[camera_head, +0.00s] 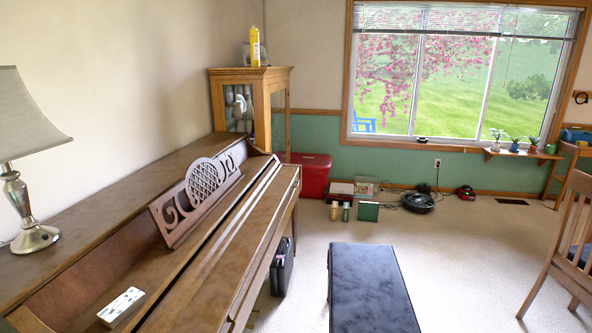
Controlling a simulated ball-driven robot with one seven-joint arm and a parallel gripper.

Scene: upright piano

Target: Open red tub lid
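A red tub (312,180) stands on the carpet at the back, beyond the far end of the piano and below the green wall. Its lid (304,159) looks shut and lies flat on top. Its left part is hidden behind the piano and the wooden cabinet. My gripper is not in view.
The upright piano (215,235) fills the left side, with a lamp (32,180) on top. A dark bench (371,285) stands in the middle foreground, and a wooden chair (570,235) is at right. Boxes (340,189) and a round black device (418,203) sit right of the tub.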

